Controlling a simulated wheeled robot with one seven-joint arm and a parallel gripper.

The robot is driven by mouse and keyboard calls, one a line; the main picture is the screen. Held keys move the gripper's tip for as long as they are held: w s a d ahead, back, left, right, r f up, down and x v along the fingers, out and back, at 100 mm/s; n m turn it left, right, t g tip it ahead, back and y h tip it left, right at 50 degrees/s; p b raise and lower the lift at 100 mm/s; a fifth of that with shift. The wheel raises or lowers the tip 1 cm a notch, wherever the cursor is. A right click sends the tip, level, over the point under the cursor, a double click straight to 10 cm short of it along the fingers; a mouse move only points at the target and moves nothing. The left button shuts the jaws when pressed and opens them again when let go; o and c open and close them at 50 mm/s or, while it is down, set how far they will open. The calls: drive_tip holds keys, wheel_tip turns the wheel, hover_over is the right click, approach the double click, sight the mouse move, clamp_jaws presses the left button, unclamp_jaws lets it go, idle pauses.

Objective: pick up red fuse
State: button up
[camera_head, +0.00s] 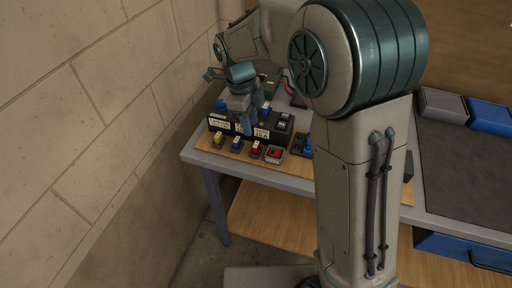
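A small red fuse (255,149) with a pale top stands at the front of a wooden board on the table. Just right of it is another red item (273,153) with a grey surround; I cannot tell exactly what it is. My gripper (245,123) points down over a black block with white labels (263,132), behind and slightly left of the red fuse. It appears apart from that fuse. The fingertips are small and partly merge with blue parts there, so I cannot tell whether they are open or hold anything.
A yellow fuse (217,140) and a blue fuse (237,144) stand left of the red fuse. A blue item (308,147) is at the right, partly near my arm. Grey (443,105) and blue (490,117) bins stand farther right. A block wall borders the table's left.

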sight(256, 144)
drive_tip(key=f, duration=0.2)
drive_tip(key=d+f, duration=0.1)
drive_tip(key=f, duration=0.2)
drive_tip(key=f+p, duration=0.1)
drive_tip(key=f, duration=0.2)
drive_tip(key=shift+s+d, duration=0.2)
drive_tip(key=shift+r, duration=0.1)
drive_tip(key=c, duration=0.6)
